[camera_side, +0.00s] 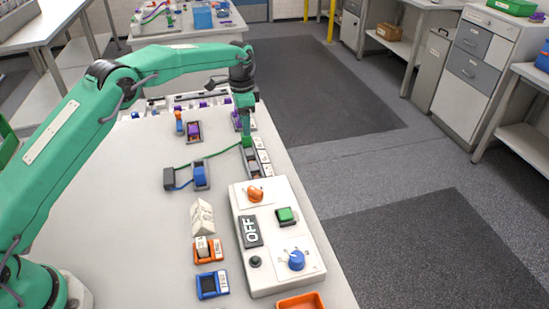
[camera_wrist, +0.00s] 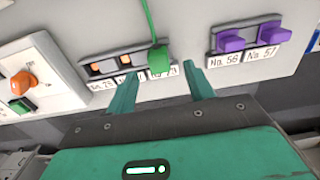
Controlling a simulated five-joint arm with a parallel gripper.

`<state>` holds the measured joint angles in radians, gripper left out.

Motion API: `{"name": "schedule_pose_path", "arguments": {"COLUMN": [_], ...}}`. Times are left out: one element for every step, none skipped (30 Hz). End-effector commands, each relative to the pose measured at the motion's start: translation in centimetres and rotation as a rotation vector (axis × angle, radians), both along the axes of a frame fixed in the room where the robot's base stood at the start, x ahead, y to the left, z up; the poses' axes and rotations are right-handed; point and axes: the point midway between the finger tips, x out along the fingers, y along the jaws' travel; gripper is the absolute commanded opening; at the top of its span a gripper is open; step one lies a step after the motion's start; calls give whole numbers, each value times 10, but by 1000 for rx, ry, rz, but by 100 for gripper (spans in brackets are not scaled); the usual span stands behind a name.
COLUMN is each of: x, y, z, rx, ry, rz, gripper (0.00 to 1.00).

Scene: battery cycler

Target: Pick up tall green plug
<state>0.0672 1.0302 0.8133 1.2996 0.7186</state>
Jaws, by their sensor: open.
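The green plug (camera_wrist: 158,60) stands at the right end of a dark socket strip (camera_wrist: 112,55) in the wrist view, with a green cable (camera_wrist: 147,20) running up from it. It also shows in the side view (camera_side: 247,142), small and just under my gripper (camera_side: 243,122). In the wrist view my gripper (camera_wrist: 161,73) is open, with one green finger on each side of the plug's near end. The plug appears beyond the fingertips, and I see no contact. Two other sockets in the strip look empty, with orange insides.
Two purple plugs (camera_wrist: 246,40) sit in a strip to the right. A white control box (camera_side: 280,235) with an orange knob (camera_side: 255,195) and green button (camera_side: 285,215) stands nearby. A blue plug (camera_side: 200,175) and orange holder (camera_side: 208,251) are also on the table.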

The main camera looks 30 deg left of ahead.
Motion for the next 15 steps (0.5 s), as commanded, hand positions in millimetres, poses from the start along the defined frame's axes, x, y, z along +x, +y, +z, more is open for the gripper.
{"name": "schedule_pose_path", "arguments": {"x": [0,0,0,0,0,0,0,0,0,0,0,0,-1,-1,0], "y": [0,0,0,0,0,0,0,0,0,-1,-1,-1,-1,-2,-2], "z": [-2,-3,-4,-4,-4,-4,-4,-5,-7,-9,-11,-14,-17,-20,-25], "rx": [0,0,0,0,0,0,0,0,0,0,0,0,0,0,0], "ry": [0,0,-1,-1,-1,-1,-1,-1,-1,0,0,1,1,1,1], "rz": [0,0,0,0,0,0,0,0,0,0,0,0,0,0,0], "gripper": [53,53,53,53,53,53,53,53,53,53,53,53,53,53,53]}}
